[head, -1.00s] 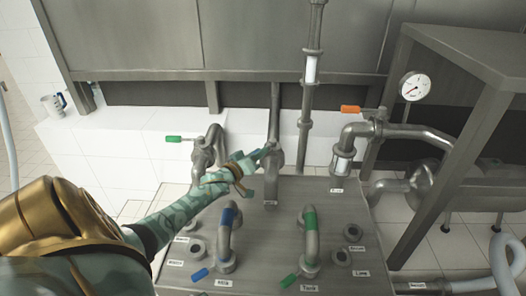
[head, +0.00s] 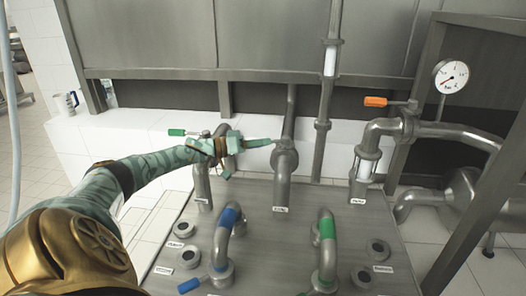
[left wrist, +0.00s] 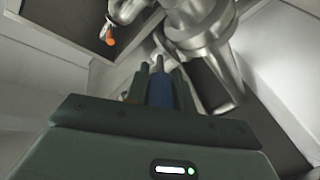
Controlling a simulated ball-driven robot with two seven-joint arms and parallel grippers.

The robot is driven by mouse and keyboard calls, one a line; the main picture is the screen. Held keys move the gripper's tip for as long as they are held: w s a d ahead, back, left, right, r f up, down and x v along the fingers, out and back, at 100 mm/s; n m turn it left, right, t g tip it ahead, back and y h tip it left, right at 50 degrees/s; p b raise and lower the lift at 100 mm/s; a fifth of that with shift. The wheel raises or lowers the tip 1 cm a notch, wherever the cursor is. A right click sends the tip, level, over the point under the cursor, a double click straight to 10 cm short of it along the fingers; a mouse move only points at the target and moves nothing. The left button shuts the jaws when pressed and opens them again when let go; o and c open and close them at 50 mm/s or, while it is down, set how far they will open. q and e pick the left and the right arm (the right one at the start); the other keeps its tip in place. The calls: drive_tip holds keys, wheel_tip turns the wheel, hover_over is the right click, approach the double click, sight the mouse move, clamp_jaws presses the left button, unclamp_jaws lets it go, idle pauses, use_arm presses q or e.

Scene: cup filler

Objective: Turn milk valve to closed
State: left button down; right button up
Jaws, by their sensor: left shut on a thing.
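My left gripper (head: 268,143) reaches in from the left, with its fingertips at the valve body (head: 285,158) on the middle grey pipe. In the left wrist view, its fingers are shut around a blue valve handle (left wrist: 160,92), with metal pipework just beyond. The fingers hide most of this handle in the head view. It points left from the pipe, roughly level with the gripper. The small label (head: 280,209) at the pipe's foot is too small to read, so I cannot confirm the milk name. My right gripper is not in view.
A green-handled valve (head: 177,132) stands behind my left wrist. An orange-handled valve (head: 376,101) and a pressure gauge (head: 451,76) are to the right. Two bent pipes, with a blue band (head: 230,216) and a green band (head: 327,228), rise from the panel in front.

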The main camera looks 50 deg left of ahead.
use_arm(q)
drive_tip(key=shift+f, duration=0.1)
drive_tip(key=c, duration=1.2)
unclamp_jaws()
drive_tip(key=shift+r, duration=0.4)
wheel_tip(320, 180, up, 3)
drive_tip(key=shift+s+r+p, duration=0.1)
drive_tip(key=shift+r+p, duration=0.05)
drive_tip(key=shift+p, duration=0.8)
drive_tip(key=s+d+r+p, duration=0.4)
drive_tip(key=d+p, duration=0.1)
drive_tip(key=p, duration=0.1)
drive_tip(key=s+d+r+p, duration=0.5)
drive_tip(key=p, duration=0.2)
drive_tip(key=shift+s, duration=0.3)
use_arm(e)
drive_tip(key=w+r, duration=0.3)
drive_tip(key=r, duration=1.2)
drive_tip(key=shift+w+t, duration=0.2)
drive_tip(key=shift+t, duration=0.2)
